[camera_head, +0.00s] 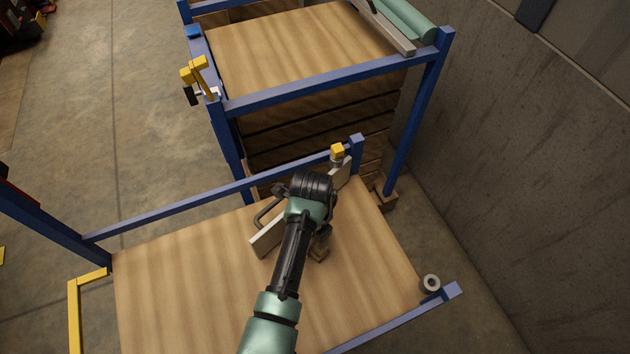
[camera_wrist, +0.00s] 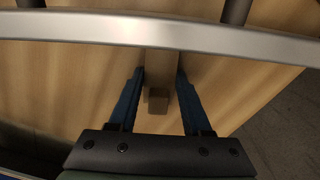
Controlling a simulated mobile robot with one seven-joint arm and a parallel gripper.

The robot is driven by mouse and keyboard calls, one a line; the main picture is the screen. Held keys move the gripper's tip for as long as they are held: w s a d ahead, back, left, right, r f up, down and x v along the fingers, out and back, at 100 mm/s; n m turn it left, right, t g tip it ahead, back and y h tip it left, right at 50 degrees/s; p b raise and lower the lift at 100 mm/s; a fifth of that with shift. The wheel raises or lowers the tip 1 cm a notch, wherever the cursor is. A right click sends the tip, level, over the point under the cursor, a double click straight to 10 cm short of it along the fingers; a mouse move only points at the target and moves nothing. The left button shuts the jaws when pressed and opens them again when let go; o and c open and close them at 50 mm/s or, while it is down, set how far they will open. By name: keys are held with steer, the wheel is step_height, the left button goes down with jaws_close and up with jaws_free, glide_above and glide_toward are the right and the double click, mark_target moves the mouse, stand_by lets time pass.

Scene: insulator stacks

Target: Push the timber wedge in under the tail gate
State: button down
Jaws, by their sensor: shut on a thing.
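The tail gate is a pale bar (camera_head: 265,240) standing slantwise across the near timber deck, with a dark handle beside it. It crosses the top of the wrist view as a grey rail (camera_wrist: 90,26). The timber wedge (camera_wrist: 158,103) is a small brown piece between my fingers, its far end meeting the rail's lower edge. I cannot tell how far it reaches beneath. A brown block, apparently the wedge, shows beside my wrist in the head view (camera_head: 320,252). My gripper (camera_wrist: 161,72) is shut on the wedge. The arm hides the fingertips and the gate's middle in the head view.
The near deck (camera_head: 180,290) is mostly bare. A grey ring (camera_head: 431,283) lies at its right corner. A blue rail (camera_head: 180,208) and a yellow-capped post (camera_head: 338,152) border its far side. A taller blue rack stands behind, and a concrete wall is right.

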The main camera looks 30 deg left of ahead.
steer(key=shift+w+a, duration=0.25)
steer(key=shift+a, duration=0.55)
steer(key=shift+c, duration=1.3)
jaws_free()
step_height(320, 180, up, 13)
steer(key=p, duration=0.2)
